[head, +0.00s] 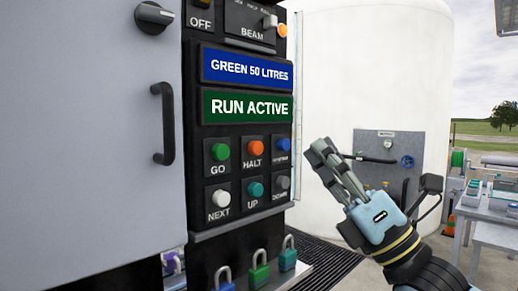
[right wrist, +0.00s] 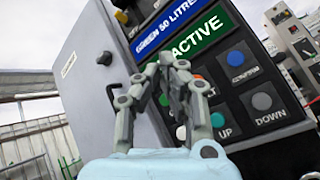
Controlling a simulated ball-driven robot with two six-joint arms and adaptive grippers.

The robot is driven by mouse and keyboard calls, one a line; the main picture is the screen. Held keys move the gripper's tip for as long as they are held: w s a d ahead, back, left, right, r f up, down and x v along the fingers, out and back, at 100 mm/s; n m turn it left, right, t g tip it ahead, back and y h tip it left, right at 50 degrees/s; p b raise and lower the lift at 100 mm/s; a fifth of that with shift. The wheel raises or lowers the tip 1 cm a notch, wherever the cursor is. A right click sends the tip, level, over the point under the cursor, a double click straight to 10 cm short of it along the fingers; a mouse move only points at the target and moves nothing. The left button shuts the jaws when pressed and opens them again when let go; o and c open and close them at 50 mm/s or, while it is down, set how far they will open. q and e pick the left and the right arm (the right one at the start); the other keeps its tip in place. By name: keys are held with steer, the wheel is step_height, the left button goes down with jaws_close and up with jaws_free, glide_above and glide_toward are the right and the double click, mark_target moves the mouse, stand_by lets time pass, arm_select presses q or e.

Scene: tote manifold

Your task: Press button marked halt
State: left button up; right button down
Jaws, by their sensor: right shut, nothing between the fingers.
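The halt button (head: 254,147) is an orange round button above the word HALT, in the middle of the upper button row on a dark control panel. In the right wrist view only a small orange part of the halt button (right wrist: 198,78) shows behind my fingers. My right gripper (head: 319,153) is shut and empty. In the head view its fingertips appear to the right of the panel, pointing up and left. In the right wrist view the fingertips (right wrist: 167,61) overlap the panel; I see no contact with the button. My left gripper is not in view.
Beside halt are a green GO button (head: 220,151) and a blue button (head: 282,144). Below are a white NEXT button (head: 221,197), a teal UP button (head: 255,189) and a grey DOWN button (head: 282,182). The green display (head: 248,107) reads RUN ACTIVE. Padlocks (head: 259,272) hang below.

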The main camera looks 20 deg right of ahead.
mark_target(258, 148)
steer(key=w+a+b, duration=0.2)
steer(key=w, duration=0.6)
steer(key=shift+a, duration=0.4)
steer(key=shift+w+b, duration=0.2)
steer(key=shift+b, duration=0.15)
stand_by(0.8)
steer(key=shift+w+a, duration=0.15)
steer(key=shift+w, duration=0.15)
steer(key=shift+w+a+b, duration=0.2)
steer(key=shift+w+b, duration=0.1)
steer(key=shift+w, duration=0.25)
stand_by(0.9)
steer(key=shift+s, duration=0.1)
steer(key=shift+s+d+b, duration=0.35)
steer(key=shift+s+b, duration=0.1)
steer(key=shift+s, duration=0.45)
